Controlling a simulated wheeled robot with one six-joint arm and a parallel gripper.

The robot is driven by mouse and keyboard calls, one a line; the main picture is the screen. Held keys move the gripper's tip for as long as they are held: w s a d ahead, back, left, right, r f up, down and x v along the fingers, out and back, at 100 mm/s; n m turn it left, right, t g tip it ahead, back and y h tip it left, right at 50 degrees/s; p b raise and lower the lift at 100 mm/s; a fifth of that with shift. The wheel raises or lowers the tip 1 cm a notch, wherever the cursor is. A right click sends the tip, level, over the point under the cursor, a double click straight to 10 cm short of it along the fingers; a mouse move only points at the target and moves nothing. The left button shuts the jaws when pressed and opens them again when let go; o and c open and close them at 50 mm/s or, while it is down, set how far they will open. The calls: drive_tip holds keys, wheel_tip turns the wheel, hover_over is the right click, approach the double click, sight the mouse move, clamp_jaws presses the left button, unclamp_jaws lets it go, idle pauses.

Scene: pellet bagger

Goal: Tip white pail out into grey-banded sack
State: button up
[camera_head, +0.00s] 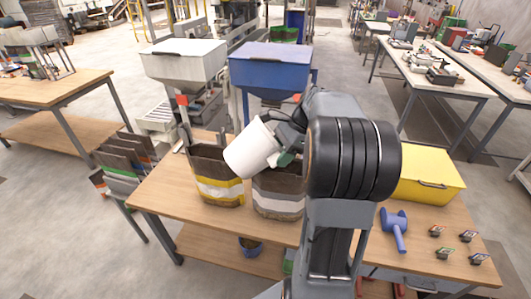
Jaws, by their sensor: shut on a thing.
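The white pail (250,148) is held up and tilted, its lower end toward the left. My gripper (283,146) is shut on the pail at its right side, partly hidden by my arm. The grey-banded sack (278,204) stands on the wooden table, brown with a grey and white band. The pail is above and slightly left of it and covers part of its top, so I cannot see into the sack. Whether anything is coming out of the pail cannot be told.
A yellow-banded sack (218,188) stands close on the left. A white hopper (183,62) and a blue hopper (270,67) stand behind. A yellow box (428,175), a blue scoop-like tool (395,228) and several small labelled items lie on the table's right.

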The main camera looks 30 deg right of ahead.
drive_tip(key=d+f+y, duration=0.2)
drive_tip(key=f+y, duration=0.2)
drive_tip(key=shift+s+d+f+t+y, duration=0.2)
drive_tip(key=shift+d+t+y, duration=0.1)
drive_tip(key=shift+d+t, duration=0.1)
drive_tip(key=d+y, duration=0.1)
drive_tip(key=y, duration=0.1)
drive_tip(key=d+f+y, duration=0.1)
drive_tip(key=y, duration=0.1)
drive_tip(key=shift+s+d+y, duration=0.2)
drive_tip(key=shift+d+y, duration=0.2)
